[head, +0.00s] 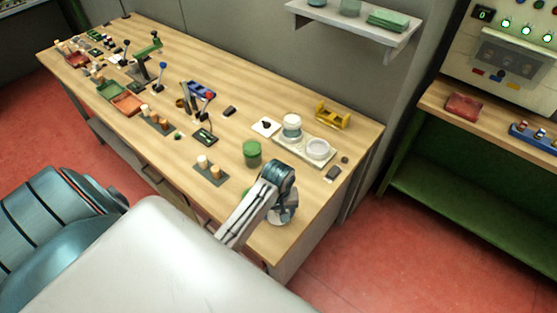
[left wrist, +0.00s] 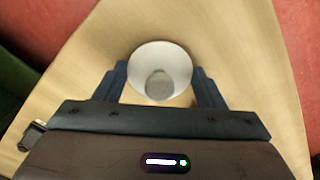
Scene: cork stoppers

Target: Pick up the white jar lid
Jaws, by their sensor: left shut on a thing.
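The white jar lid (left wrist: 160,62) is a round white disc with a grey knob in its middle. It sits between the two dark fingers of my left gripper (left wrist: 161,84), which is shut on it. In the head view my left gripper (head: 283,205) is over the near right end of the wooden table, and the lid (head: 282,214) is partly hidden under it. I cannot tell whether the lid is clear of the table top. My right gripper is not in view.
A pale tray (head: 303,151) holds a white-topped jar (head: 292,126) and an open white jar (head: 318,148). A green jar (head: 252,153) and a board with cork stoppers (head: 211,171) stand left of my gripper. A yellow rack (head: 332,116) is behind. The wooden table's (head: 262,238) near right corner is bare.

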